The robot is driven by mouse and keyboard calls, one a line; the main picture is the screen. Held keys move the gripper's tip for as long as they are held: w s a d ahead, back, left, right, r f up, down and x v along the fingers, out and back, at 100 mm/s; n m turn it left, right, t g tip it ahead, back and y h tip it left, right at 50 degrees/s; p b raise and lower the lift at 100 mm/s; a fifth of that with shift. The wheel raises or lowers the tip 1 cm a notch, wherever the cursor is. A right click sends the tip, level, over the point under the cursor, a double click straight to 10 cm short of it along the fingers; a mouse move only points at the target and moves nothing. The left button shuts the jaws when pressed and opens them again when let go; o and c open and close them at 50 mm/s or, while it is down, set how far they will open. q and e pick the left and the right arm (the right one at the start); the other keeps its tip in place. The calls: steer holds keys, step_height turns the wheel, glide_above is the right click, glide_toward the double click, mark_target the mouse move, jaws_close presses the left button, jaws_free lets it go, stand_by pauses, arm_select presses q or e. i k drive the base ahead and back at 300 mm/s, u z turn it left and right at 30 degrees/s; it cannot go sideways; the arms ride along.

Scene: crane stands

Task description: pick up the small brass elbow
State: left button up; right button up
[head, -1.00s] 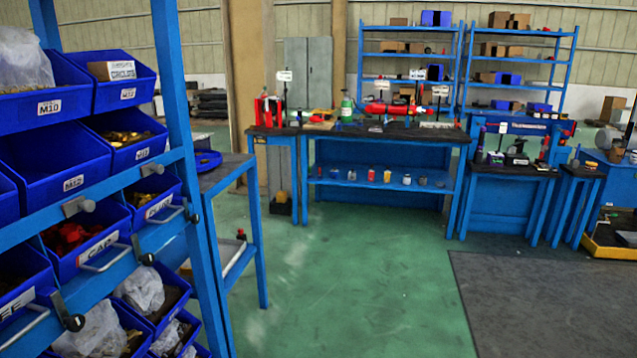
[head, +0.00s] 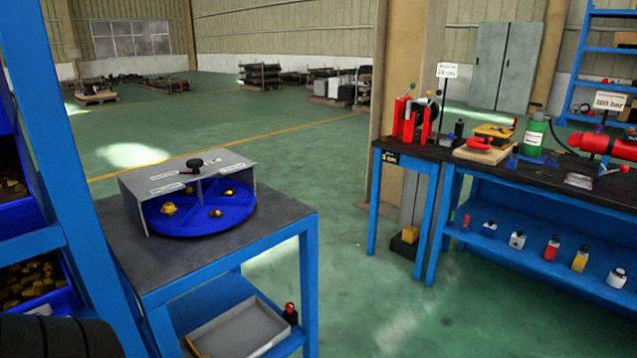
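Several small brass pieces lie in separate compartments of a round blue divided tray (head: 190,227) under a grey cover on a small blue table. One brass piece (head: 169,208) is at the front left, one (head: 216,212) at the front middle, and one (head: 228,192) at the right. They are too small to tell which is the small elbow. The grey cover (head: 150,181) has an open front and a black knob on top, and hides the back of the tray. Neither of my grippers is in view.
The table's dark top (head: 280,212) is bare around the tray. A grey bin (head: 240,325) sits on its lower shelf. A blue rack post (head: 62,150) with bins stands close at the left. A workbench (head: 500,170) stands at the right, with open green floor between.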

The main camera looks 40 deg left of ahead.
mark_target(216, 212)
steer(key=i, duration=1.55)
steer(key=u, duration=2.7)
